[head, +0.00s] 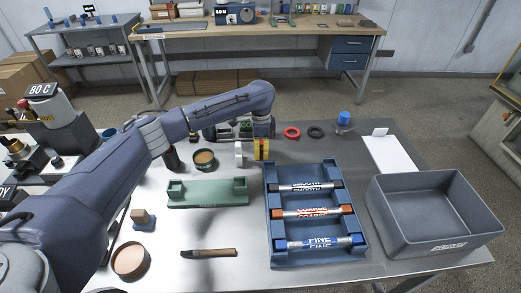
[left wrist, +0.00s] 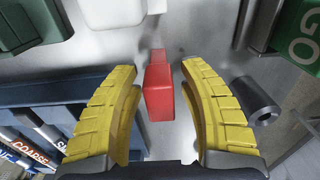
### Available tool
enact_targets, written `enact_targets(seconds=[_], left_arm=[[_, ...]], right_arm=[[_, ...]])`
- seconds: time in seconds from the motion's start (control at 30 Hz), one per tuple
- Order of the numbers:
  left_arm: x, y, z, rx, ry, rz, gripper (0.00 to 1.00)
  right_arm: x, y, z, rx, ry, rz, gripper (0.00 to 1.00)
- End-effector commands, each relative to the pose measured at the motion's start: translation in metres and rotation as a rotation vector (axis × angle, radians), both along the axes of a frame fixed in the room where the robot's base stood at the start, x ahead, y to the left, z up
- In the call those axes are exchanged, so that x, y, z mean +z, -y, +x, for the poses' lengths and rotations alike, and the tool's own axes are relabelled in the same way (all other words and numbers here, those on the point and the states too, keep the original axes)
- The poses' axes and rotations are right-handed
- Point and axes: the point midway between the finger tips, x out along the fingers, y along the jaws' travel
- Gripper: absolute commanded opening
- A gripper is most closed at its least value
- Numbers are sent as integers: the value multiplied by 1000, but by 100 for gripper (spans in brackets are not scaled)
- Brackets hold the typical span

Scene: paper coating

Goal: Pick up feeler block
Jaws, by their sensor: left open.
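A red block (left wrist: 159,88), which looks like the feeler block, stands between the two yellow fingers of my left gripper (left wrist: 158,72) in the left wrist view. The fingers are open, with a gap on each side of the block. In the head view my left gripper (head: 261,149) points down over the table behind the blue rod rack, and its fingers hide most of the block. My right gripper does not show.
The blue rack (head: 306,258) holds several labelled rods. A green holder (head: 208,193) lies left of it, and a grey bin (head: 435,215) stands at right. A green GO piece (left wrist: 300,35) and dark cylinder (left wrist: 257,100) sit close by at right.

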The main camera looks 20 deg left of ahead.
Motion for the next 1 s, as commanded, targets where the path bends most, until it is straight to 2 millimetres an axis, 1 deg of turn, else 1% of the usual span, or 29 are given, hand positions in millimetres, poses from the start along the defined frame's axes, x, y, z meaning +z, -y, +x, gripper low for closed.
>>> enact_targets(seconds=[0.03, 0.1, 0.2, 0.53, 0.9, 1.0], left_arm=[[-6, 0, 0, 0, -1, 1, 42], [-12, 0, 0, 1, -1, 0, 42], [-18, -1, 0, 2, 0, 0, 42], [-20, -1, 0, 1, 1, 0, 42], [-20, -1, 0, 1, 1, 0, 0], [-20, -1, 0, 1, 1, 0, 0]], right_arm=[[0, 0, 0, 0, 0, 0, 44], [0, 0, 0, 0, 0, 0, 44], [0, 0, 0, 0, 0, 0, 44], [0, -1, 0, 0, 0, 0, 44], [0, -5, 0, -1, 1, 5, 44], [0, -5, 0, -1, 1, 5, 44]])
